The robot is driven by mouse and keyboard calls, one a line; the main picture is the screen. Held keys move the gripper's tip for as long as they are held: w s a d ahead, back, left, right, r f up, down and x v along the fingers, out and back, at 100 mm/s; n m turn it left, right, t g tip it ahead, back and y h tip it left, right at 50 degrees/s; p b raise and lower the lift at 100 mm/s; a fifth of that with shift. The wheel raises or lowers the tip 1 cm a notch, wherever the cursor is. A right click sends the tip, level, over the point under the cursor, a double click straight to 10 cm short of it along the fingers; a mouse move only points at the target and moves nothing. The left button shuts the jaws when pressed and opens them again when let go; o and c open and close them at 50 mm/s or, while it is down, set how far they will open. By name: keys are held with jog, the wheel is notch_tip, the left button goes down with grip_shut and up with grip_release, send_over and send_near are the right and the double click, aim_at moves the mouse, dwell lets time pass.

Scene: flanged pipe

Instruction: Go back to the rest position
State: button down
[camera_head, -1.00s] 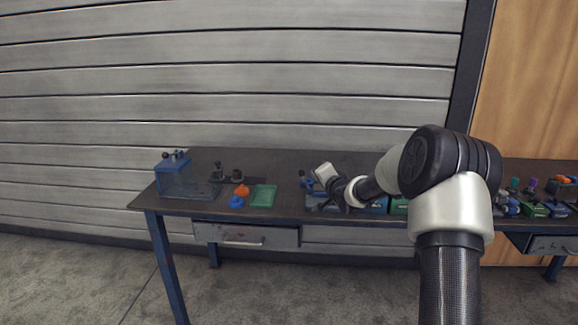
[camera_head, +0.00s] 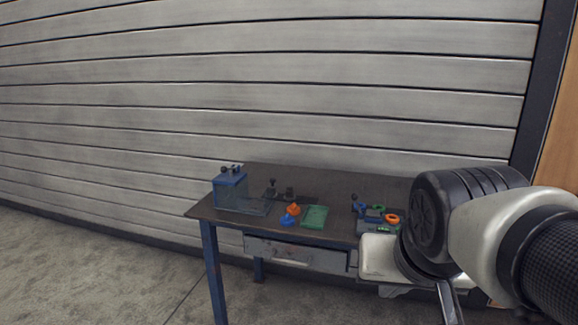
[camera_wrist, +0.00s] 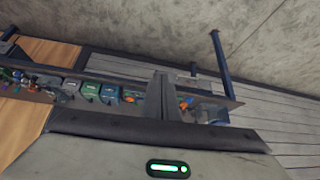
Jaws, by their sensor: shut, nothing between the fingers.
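My gripper shows in the wrist view (camera_wrist: 161,90) as two grey fingers closed together, with nothing held between them. It is in front of the workbench, which appears tilted behind the fingers, and it touches nothing that I can see. In the head view my arm is folded close on the right and covers the right part of the workbench (camera_head: 345,182). I cannot make out the fingertips clearly in the head view.
On the bench stand a blue clear-sided box (camera_head: 231,193), an orange part (camera_head: 293,209), a blue part (camera_head: 287,221), a green tray (camera_head: 315,216) and an orange ring (camera_head: 392,219). A drawer (camera_head: 290,251) hangs below. The floor at left is clear.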

jog(key=s+a+f+n+g+p, duration=0.1)
jog(key=s+f+n, duration=0.1)
jog(key=s, duration=0.3)
notch_tip(320, 180, up, 17)
jog(key=p, duration=1.7)
jog(key=shift+f+y, duration=0.15)
jog(key=shift+y, duration=0.25)
